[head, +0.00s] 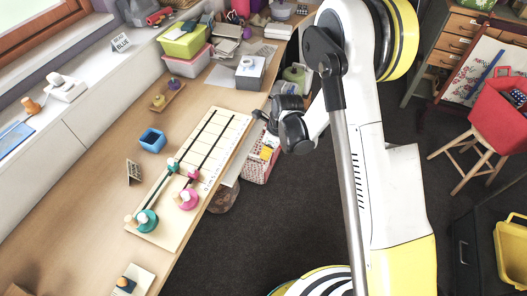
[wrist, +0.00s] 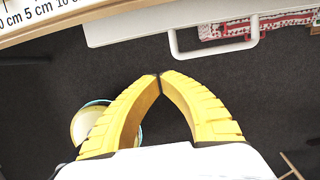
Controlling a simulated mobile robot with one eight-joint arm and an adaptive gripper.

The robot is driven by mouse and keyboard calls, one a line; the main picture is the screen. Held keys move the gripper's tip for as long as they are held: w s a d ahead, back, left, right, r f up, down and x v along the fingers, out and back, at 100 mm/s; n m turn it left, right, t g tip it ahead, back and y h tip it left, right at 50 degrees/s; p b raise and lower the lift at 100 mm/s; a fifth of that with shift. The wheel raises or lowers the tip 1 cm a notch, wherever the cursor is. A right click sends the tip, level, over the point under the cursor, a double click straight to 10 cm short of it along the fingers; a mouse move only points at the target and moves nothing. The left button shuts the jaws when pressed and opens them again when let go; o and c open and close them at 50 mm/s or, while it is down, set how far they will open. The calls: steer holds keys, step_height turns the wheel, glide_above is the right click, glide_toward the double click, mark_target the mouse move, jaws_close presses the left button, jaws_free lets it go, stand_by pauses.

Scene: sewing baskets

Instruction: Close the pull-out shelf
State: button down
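The pull-out shelf is a pale grey board (wrist: 130,27) that sticks out from under the wooden table edge in the wrist view. A white U-shaped handle (wrist: 214,51) is on its front edge. In the head view the shelf shows as a narrow pale strip (head: 241,157) beside the table, partly hidden by my arm. My gripper (wrist: 158,76) has yellow fingers whose tips meet, with nothing visible between them. The tips are apart from the shelf in the picture, below and left of the handle. The gripper is also at the table's right side in the head view (head: 266,153).
The table (head: 95,200) carries a slider board (head: 215,140) with pegs, a blue box (head: 152,140) and stacked baskets (head: 187,60). A red and white basket (head: 258,172) stands below the shelf. Dark floor is open in front. A stool (head: 480,150) stands at right.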

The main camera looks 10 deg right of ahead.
mark_target(245, 159)
steer(key=w+a+f+b, duration=0.3)
steer(key=a+f+b, duration=0.1)
steer(key=a+f, duration=0.1)
steer(key=shift+x, duration=0.85)
steer(key=shift+s+d, duration=0.15)
steer(key=shift+d, duration=0.1)
steer(key=shift+w+a, duration=0.3)
steer(key=shift+a, duration=0.3)
steer(key=shift+w+a, duration=0.35)
steer(key=shift+a, duration=0.2)
